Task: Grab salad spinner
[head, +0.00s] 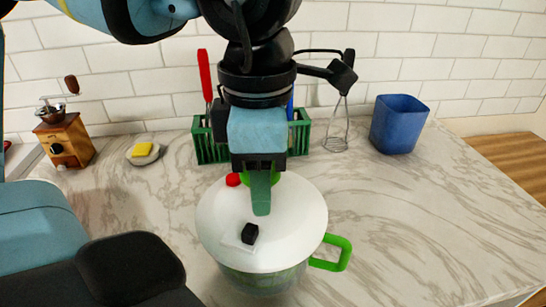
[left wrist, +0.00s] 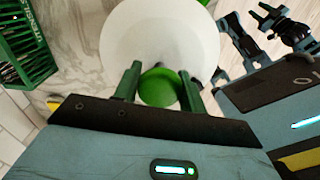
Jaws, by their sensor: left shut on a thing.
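The salad spinner (head: 300,215) stands on the marble counter, with a white lid, a see-through bowl and a green side handle (head: 335,255). A red button and a small black part show on its lid. My left gripper (head: 262,200) comes down from above over the lid. In the left wrist view, the white lid (left wrist: 120,35) lies below, and the two green fingers of my left gripper (left wrist: 160,78) are shut on the round green knob (left wrist: 158,88). The far side of the knob is hidden in the head view. Part of my right arm shows small at the wrist view's right edge.
Behind the spinner stand a green utensil crate (head: 210,145), a whisk (head: 338,130) and a blue container (head: 397,125). A coffee grinder (head: 66,138) and a yellow sponge on a dish (head: 143,151) are at left. The counter right of the spinner is clear.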

